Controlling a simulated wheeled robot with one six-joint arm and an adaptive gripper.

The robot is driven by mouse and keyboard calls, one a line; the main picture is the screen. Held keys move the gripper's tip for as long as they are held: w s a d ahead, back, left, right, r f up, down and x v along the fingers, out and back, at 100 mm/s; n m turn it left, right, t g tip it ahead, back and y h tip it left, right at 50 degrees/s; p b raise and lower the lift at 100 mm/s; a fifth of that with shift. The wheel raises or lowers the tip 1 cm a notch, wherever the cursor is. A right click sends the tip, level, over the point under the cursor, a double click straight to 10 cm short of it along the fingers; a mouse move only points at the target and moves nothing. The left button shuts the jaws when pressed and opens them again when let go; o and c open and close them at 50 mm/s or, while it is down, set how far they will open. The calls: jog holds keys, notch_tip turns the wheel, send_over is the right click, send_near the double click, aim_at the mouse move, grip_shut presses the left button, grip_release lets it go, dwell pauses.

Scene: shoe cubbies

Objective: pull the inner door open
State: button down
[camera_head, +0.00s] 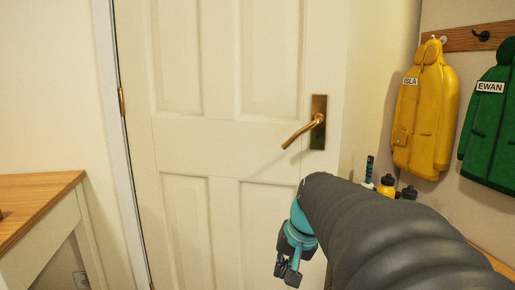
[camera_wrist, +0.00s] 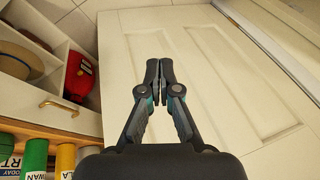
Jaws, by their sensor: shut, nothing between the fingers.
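The inner door (camera_head: 230,130) is cream with raised panels and fills the middle of the head view. A brass hinge shows on its left edge. Its brass lever handle (camera_head: 305,130) is on the right side, with the lever slanting down to the left. I cannot tell whether the door stands slightly ajar. My gripper (camera_head: 287,272) is below and slightly left of the handle, apart from it. In the wrist view my gripper (camera_wrist: 160,70) has its fingers together and empty, in front of the door's panels (camera_wrist: 215,70). The handle is not visible there.
A yellow coat (camera_head: 425,110) and a green coat (camera_head: 490,125) hang on the right. Bottles (camera_head: 386,186) stand below them. A wooden-topped table (camera_head: 35,205) is at left. In the wrist view, a cubby unit (camera_wrist: 40,120) with a red bag (camera_wrist: 79,77) is at left.

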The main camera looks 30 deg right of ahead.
jog(key=w+d+f+m+t+y+b, duration=0.15)
jog(key=w+d+m, duration=0.25)
jog(key=d, duration=1)
jog(key=w+d+f+m+t+y+b, duration=0.1)
jog(key=w+d+m+t, duration=0.2)
jog(key=d, duration=1.1)
jog(key=w+d+r+n+t+y, duration=0.1)
jog(key=d+r+t+y, duration=0.25)
jog(key=r, duration=0.75)
jog(key=w+d+r+n+t+y, duration=0.1)
jog(key=d+r+t+y, duration=0.3)
jog(key=r, duration=0.7)
jog(key=w+a+h+b, duration=0.1)
jog(key=w+a, duration=0.4)
jog(key=a, duration=0.2)
jog(key=shift+r+g+h+b, duration=0.2)
jog(key=shift+g+h+b, duration=0.1)
jog(key=shift+h+b, duration=0.1)
